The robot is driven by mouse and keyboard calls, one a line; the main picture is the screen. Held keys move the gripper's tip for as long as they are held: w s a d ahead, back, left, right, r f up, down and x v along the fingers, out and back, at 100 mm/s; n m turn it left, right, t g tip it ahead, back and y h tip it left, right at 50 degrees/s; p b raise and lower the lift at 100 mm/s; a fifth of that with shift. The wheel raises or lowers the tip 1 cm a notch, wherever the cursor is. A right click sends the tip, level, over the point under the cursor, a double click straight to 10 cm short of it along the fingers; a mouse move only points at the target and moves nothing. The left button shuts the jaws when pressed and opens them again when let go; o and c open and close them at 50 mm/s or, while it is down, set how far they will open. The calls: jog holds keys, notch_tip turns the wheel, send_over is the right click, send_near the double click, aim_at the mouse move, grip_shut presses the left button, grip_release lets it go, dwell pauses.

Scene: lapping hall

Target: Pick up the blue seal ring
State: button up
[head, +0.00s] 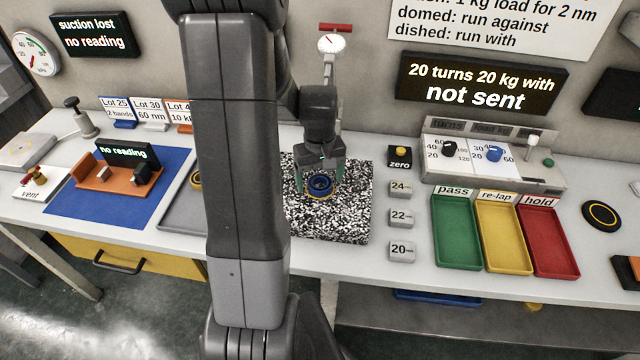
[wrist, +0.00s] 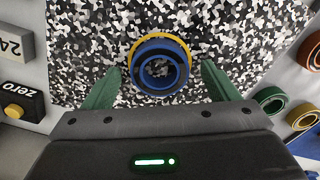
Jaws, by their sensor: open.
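The blue seal ring (head: 320,184) lies on the black-and-white speckled plate (head: 345,228), with a yellow ring showing around its edge. In the wrist view the blue ring (wrist: 141,65) is ahead of my gripper, with the speckle showing through its hole. My gripper (head: 321,178) is above the plate at the ring. In the wrist view its two green fingers (wrist: 160,88) are apart, one on each side of the ring, with nothing held. I cannot tell how far above the plate the fingertips are.
Right of the plate stand small grey blocks marked 24, 22 and 20 (head: 401,217) and the zero button (head: 400,152). Beyond are green (head: 457,262), yellow (head: 502,258) and red (head: 549,262) trays. A gauge stand (head: 330,45) rises behind the plate. A blue mat (head: 130,215) lies left.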

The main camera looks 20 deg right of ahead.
jog(key=c, duration=1.1)
